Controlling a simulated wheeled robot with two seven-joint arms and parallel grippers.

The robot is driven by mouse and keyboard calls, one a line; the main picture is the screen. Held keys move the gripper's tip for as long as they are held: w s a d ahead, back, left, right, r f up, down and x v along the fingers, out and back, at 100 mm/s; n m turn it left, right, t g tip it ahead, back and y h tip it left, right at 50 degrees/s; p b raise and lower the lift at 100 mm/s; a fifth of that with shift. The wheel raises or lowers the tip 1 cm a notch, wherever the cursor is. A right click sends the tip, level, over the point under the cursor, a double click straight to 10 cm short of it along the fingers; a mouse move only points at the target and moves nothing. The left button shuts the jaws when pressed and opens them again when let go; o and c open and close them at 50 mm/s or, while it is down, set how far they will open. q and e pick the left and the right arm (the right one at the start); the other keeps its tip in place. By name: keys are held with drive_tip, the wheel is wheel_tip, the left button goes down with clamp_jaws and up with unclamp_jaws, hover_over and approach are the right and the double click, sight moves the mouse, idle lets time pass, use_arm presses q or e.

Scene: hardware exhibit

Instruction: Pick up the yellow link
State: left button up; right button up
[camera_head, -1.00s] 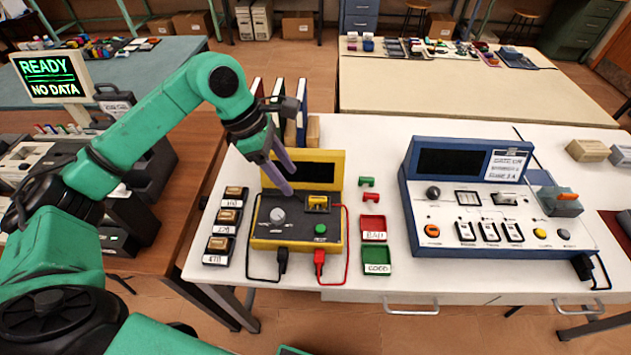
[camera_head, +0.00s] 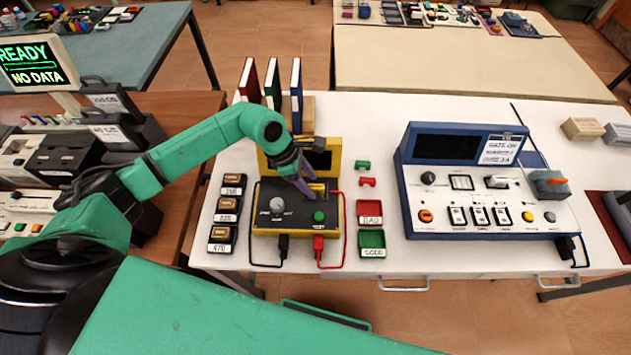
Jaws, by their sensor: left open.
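The yellow link (camera_head: 318,187) sits in the upper right of the black panel of the yellow-cased tester (camera_head: 297,232). My left gripper (camera_head: 309,192) is open. Its purple fingers point down at the link from the upper left and cover part of it. I cannot tell whether the fingers touch the link. My right gripper is not in view.
Small green (camera_head: 363,165) and red (camera_head: 367,182) links lie right of the tester. Red (camera_head: 370,223) and green (camera_head: 371,255) trays stand below them. A large blue console (camera_head: 490,221) stands right. Labelled blocks (camera_head: 228,205) line the tester's left side. Binders (camera_head: 272,84) stand behind.

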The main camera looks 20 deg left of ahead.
use_arm(q)
drive_tip(key=shift+d+f, duration=0.25)
drive_tip(key=shift+f, duration=0.2)
clamp_jaws()
drive_tip(key=shift+r, duration=0.1)
wheel_tip(320, 180, up, 20)
drive_tip(key=b, duration=0.5)
drive_tip(key=m+g+y, duration=0.1)
drive_tip(key=m+g, duration=0.3)
drive_tip(key=m, duration=0.7)
hover_over(311, 186)
drive_tip(key=s+a, duration=0.2)
wheel_tip(311, 186, down, 9)
drive_tip(key=s+a+f+m+y, duration=0.1)
drive_tip(key=f+m, duration=0.1)
drive_tip(key=m, duration=0.1)
drive_tip(key=s+a+f+m+g+y, duration=0.1)
drive_tip(key=f+m, duration=0.1)
drive_tip(key=m, duration=0.1)
drive_tip(key=s+a+f+m+y, duration=0.1)
drive_tip(key=s+f+m, duration=0.1)
drive_tip(key=m, duration=0.1)
drive_tip(key=shift+f+m+g, duration=0.2)
drive_tip(key=shift+m+g, duration=0.2)
drive_tip(key=shift+w, duration=0.1)
